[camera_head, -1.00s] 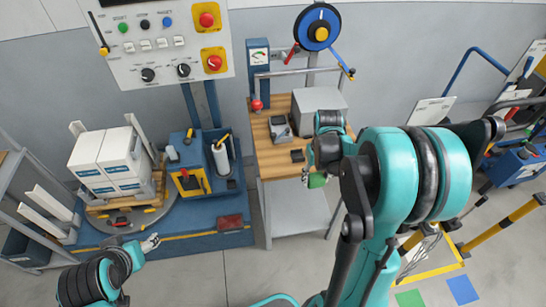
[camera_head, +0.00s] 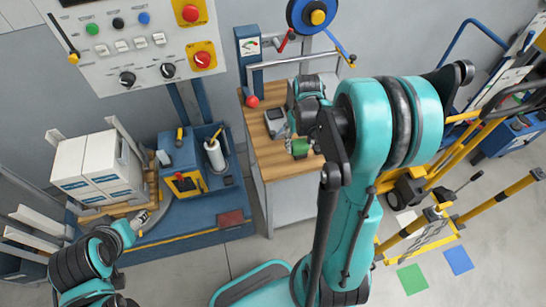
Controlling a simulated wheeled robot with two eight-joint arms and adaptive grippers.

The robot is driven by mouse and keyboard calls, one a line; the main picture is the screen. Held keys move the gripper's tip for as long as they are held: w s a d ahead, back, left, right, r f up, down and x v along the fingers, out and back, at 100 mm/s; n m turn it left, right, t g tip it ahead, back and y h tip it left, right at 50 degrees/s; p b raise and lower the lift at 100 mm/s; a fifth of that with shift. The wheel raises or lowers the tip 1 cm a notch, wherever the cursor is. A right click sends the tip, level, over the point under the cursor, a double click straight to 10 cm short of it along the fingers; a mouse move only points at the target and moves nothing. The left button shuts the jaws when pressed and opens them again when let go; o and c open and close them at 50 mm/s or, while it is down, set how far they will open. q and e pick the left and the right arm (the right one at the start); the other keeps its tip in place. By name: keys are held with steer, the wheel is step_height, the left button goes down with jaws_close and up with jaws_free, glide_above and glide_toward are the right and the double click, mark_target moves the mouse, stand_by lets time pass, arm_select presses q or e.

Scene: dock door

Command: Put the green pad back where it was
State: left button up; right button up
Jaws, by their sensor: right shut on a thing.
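The green pad (camera_head: 300,147) is in my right gripper (camera_head: 293,141), over the front part of the wooden bench top (camera_head: 273,164). It is small in the picture, and I cannot tell whether it touches the wood. My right gripper is shut on it, with its fingers partly hidden. My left gripper (camera_head: 141,219) is low at the left, near the blue platform, away from the pad. Its fingers are too small to tell open from shut.
A grey device (camera_head: 275,122) and a red knob (camera_head: 252,101) are close to my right gripper on the bench. A control panel (camera_head: 135,45) hangs at the upper left. White boxes (camera_head: 95,165) stand on a pallet. Yellow barriers (camera_head: 410,235) stand at the right. Green (camera_head: 412,279) and blue floor squares (camera_head: 458,261) lie there.

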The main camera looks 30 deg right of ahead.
steer(key=b, duration=0.2)
glide_above(275, 164)
step_height(275, 164, down, 5)
steer(key=shift+w+r, duration=0.1)
steer(key=shift+f+b, duration=0.5)
steer(key=shift+f, duration=1.55)
steer(key=shift+f, duration=0.2)
steer(key=o, duration=1)
steer(key=shift+r, duration=0.1)
